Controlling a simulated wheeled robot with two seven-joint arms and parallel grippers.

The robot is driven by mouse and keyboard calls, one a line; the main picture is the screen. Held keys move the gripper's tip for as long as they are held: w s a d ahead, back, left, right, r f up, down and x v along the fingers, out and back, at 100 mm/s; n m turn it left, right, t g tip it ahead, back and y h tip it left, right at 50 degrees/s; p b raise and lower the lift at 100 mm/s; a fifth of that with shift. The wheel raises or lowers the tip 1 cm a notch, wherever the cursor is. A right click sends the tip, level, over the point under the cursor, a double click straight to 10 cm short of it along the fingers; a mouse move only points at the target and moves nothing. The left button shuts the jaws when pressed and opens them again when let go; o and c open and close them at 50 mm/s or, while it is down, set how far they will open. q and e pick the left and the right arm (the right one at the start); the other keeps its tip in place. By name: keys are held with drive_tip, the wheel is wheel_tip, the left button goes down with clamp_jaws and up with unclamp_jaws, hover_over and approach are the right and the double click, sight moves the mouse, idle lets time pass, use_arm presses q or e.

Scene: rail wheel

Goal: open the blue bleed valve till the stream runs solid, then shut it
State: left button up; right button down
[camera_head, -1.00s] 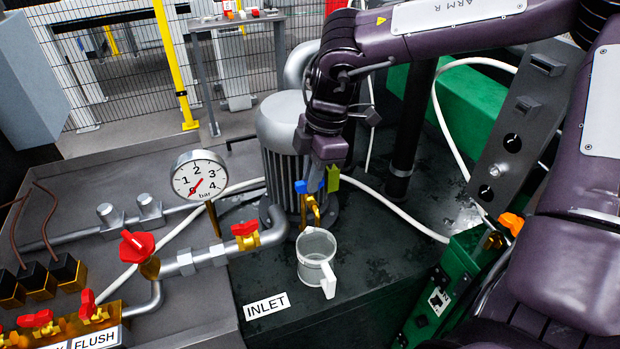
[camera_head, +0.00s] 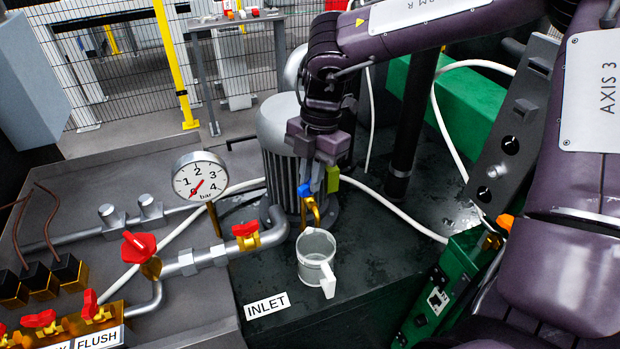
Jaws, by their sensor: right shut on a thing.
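The blue bleed valve handle (camera_head: 305,190) sits on a small brass valve (camera_head: 312,213) by the grey pump motor. My right gripper (camera_head: 318,182) points down at it from above and is shut on the blue handle, one yellow-green finger showing at its right. I cannot make out any stream between spout and cup. My left gripper is not in view.
A pressure gauge (camera_head: 200,176) reads near 0 bar. Red-handled valves (camera_head: 139,246) and pipes fill the left side. The ribbed motor (camera_head: 286,150) stands close behind the valve. A white hose (camera_head: 390,215) crosses the deck. Bare deck lies around the INLET label (camera_head: 266,305).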

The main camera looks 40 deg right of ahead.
drive_tip(key=shift+n, duration=1.1)
drive_tip(key=shift+n+g, duration=0.3)
drive_tip(key=shift+n, duration=0.3)
drive_tip(key=shift+r+n+p, duration=0.2)
drive_tip(key=shift+n+p, duration=0.3)
drive_tip(key=shift+p, duration=0.25)
drive_tip(key=shift+f+n+g+h+p, duration=0.15)
drive_tip(key=shift+n+g+h+p, duration=0.25)
drive_tip(key=shift+n, duration=0.4)
drive_tip(key=shift+w+f, duration=0.1)
idle(1.0)
